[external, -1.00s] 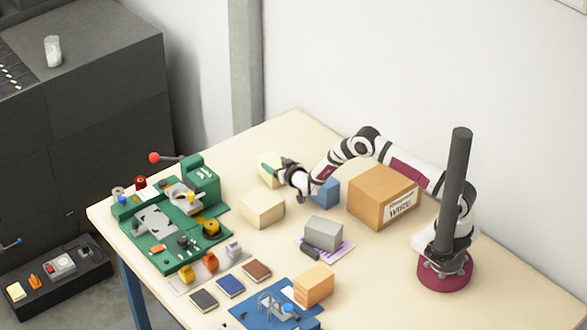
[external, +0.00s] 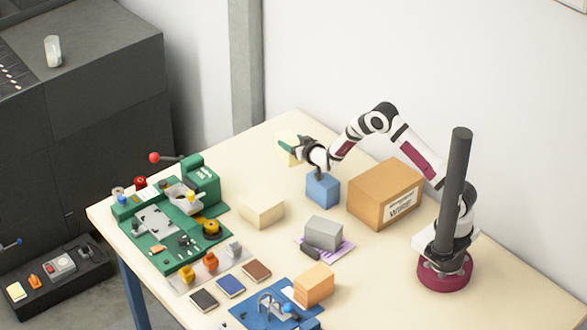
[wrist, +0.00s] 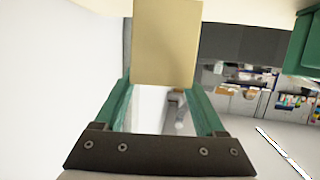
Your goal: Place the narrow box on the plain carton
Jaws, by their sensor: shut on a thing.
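My gripper (external: 287,147) is shut on a narrow cream box (external: 296,157) and holds it up over the far part of the table. In the wrist view the box (wrist: 167,42) sits between the tips of the two green fingers. A plain cream carton (external: 262,208) with no visible label rests on the table, in front of and to the left of my gripper. A larger brown carton (external: 376,192) marked WIRE stands to the right. I cannot tell for certain which carton is the plain one.
A blue box (external: 322,189) stands below my wrist. A grey box (external: 323,232) rests on a purple sheet, and a tan box (external: 314,284) is by a blue tray. A green fixture (external: 160,222) fills the left side. The far table corner looks clear.

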